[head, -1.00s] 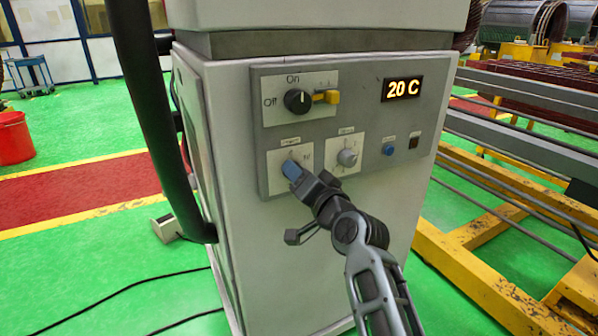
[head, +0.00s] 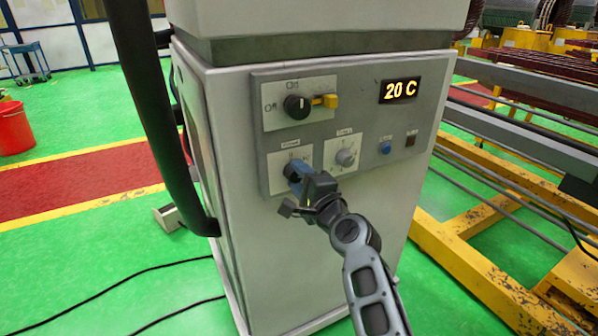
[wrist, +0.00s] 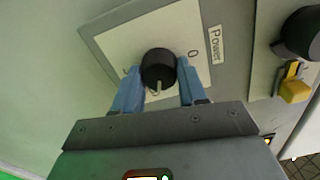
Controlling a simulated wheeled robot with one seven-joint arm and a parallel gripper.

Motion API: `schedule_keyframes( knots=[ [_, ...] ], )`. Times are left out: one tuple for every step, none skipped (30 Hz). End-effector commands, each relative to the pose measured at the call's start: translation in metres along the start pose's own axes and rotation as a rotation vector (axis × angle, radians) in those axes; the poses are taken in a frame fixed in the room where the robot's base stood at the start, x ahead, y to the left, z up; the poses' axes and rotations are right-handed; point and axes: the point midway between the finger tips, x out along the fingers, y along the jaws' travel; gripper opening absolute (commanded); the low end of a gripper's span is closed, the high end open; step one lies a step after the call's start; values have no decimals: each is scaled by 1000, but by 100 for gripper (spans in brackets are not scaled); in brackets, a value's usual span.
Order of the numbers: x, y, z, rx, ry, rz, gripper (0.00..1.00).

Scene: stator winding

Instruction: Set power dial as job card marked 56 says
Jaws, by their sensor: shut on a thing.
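The power dial is a round black knob (wrist: 158,66) on a white plate marked "Power" and "0" in the wrist view. Its pale pointer mark faces down toward my gripper in that picture. My gripper (wrist: 160,82) has blue fingers on either side of the knob and is shut on it. In the head view the dial (head: 289,172) is at the lower left of the grey panel, mostly hidden by my gripper (head: 296,176). Its scale is not readable. No job card marked 56 shows in either view.
The panel (head: 360,115) also holds a black On/Off switch (head: 297,106) with a yellow lever (head: 326,101), a grey knob (head: 345,157), a blue button (head: 386,148) and a display (head: 400,90) reading 20 C. A thick black hose (head: 165,130) hangs at left.

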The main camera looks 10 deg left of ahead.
Motion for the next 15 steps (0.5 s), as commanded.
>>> schedule_keyframes(
  knots=[
    [0, -1, 0, 43, 1, 3, 11],
    [0, -1, 0, 71, 1, 3, 11],
    [0, 0, 0, 110, 1, 3, 11],
    [0, 0, 0, 138, 2, 4, 11],
    [0, 0, -1, 167, 2, 4, 11],
    [-1, 0, -1, 206, 2, 3, 11],
    [-1, 0, -1, 233, 2, 3, 11],
    [-1, 0, 0, 262, 2, 3, 11],
    [0, 0, 0, 300, 1, 3, 11],
    [0, 0, 0, 328, 2, 4, 11],
    [0, 0, 0, 357, 2, 4, 11],
    [0, 1, 0, 395, 2, 4, 11],
    [0, 1, 0, 423, 2, 4, 11],
    [0, 0, 0, 452, 2, 3, 11],
    [-1, 0, 0, 490, 3, 3, 11]
  ],
)
